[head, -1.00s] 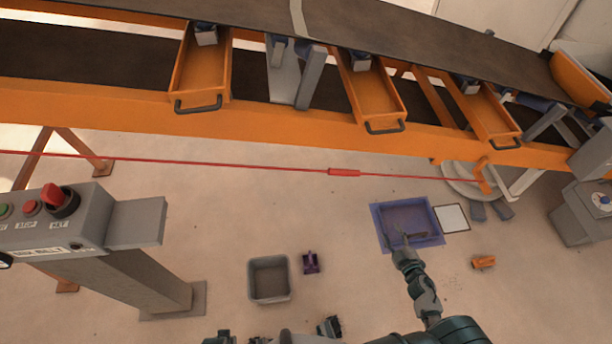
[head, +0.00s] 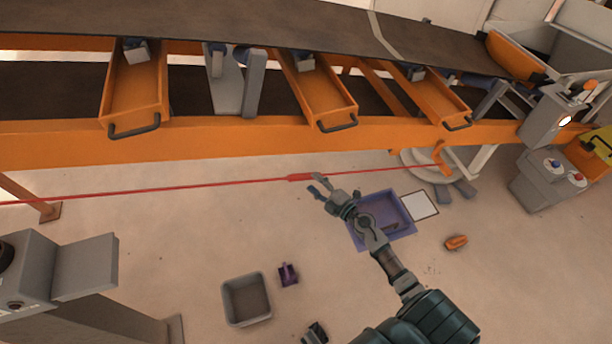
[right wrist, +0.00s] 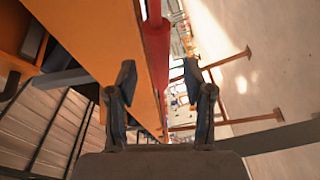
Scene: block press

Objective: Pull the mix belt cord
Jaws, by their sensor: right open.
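The red cord (head: 190,187) runs along the front of the orange conveyor frame, with a thicker red grip (head: 299,177) on it. My right gripper (head: 317,184) is open beside the right end of this grip, apparently empty. In the right wrist view the two fingers (right wrist: 160,76) stand apart, and the red grip (right wrist: 156,50) lies ahead, in line with the gap between them. I cannot tell whether they touch it. A small dark part at the bottom edge of the head view looks like my left gripper (head: 315,333); its fingers are unclear.
The orange conveyor frame (head: 220,140) with its pull-out trays stands just behind the cord. On the floor are a blue tray (head: 402,205), a grey bin (head: 246,300), a purple object (head: 288,274) and an orange object (head: 456,242). A grey control box (head: 25,270) stands at left.

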